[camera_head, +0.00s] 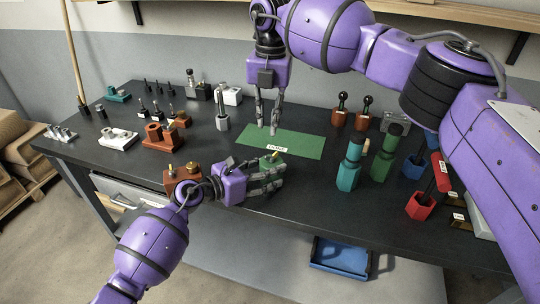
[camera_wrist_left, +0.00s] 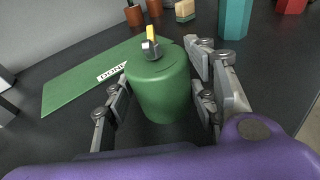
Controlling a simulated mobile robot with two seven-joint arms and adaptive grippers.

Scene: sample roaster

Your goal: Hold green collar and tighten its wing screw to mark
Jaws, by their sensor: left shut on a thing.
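The green collar (camera_wrist_left: 160,92) is a round block, upright between the fingers of my left gripper (camera_wrist_left: 165,108), which is shut on it. In the head view the collar (camera_head: 268,162) is partly hidden by the fingers of my left gripper (camera_head: 268,176), near the table's front edge. The wing screw (camera_wrist_left: 150,42), with a yellow wing and a grey part below, stands up from the collar's top. A mark on the collar is too small to make out. My right gripper (camera_head: 267,128) points down above the green mat, behind the collar, fingers apart and empty.
The green mat (camera_head: 300,142) with a "DONE" label lies just behind the collar. Teal (camera_head: 349,170) and green (camera_head: 384,160) holders stand to the right. Brown blocks (camera_head: 182,176) stand left of my left gripper. Several small parts fill the table's left side.

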